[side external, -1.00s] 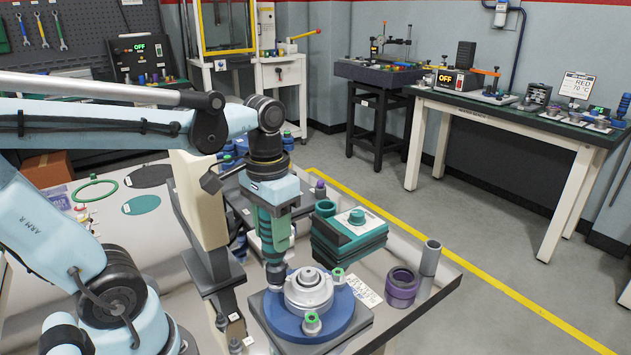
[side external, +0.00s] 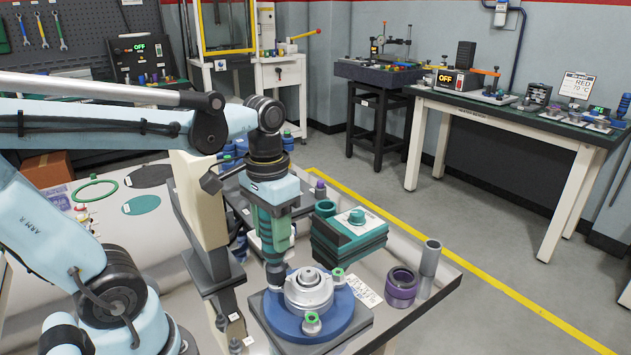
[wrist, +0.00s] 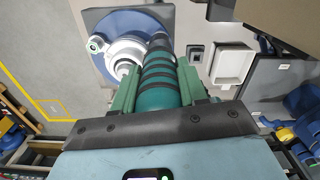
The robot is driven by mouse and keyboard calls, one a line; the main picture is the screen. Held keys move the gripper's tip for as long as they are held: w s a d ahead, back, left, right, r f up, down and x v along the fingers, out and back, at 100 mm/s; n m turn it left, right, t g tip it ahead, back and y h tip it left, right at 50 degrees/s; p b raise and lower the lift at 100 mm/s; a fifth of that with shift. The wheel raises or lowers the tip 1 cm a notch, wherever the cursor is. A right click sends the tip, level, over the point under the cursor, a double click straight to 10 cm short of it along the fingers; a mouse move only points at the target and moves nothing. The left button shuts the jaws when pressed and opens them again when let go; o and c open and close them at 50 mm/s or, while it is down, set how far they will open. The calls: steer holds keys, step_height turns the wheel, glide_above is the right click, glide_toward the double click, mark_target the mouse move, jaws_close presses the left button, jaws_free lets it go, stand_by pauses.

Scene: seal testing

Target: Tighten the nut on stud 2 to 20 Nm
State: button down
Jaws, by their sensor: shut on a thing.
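My gripper (side external: 272,232) is shut on a green, dark-banded cylindrical tool (wrist: 165,85), held upright with its dark socket end (side external: 275,274) down. The socket is at the rear-left rim of a blue round flange (side external: 318,331) with a silver hub (side external: 306,290). A green-topped nut (side external: 312,319) sits on the near side of the flange and another (side external: 338,275) on the far right. The wrist view also shows the tool over the flange (wrist: 108,20) and one green-topped nut (wrist: 96,43). The stud and nut under the socket are hidden. I cannot read any stud numbers.
The flange sits on a dark square plate (side external: 353,338). Right of it stand a purple ring stack (side external: 402,286) and a grey tube (side external: 430,258). A teal block (side external: 352,235) lies behind. A beige column (side external: 200,205) stands close on the left. A white label lies beside the flange.

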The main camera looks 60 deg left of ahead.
steer(key=shift+r, duration=2.5)
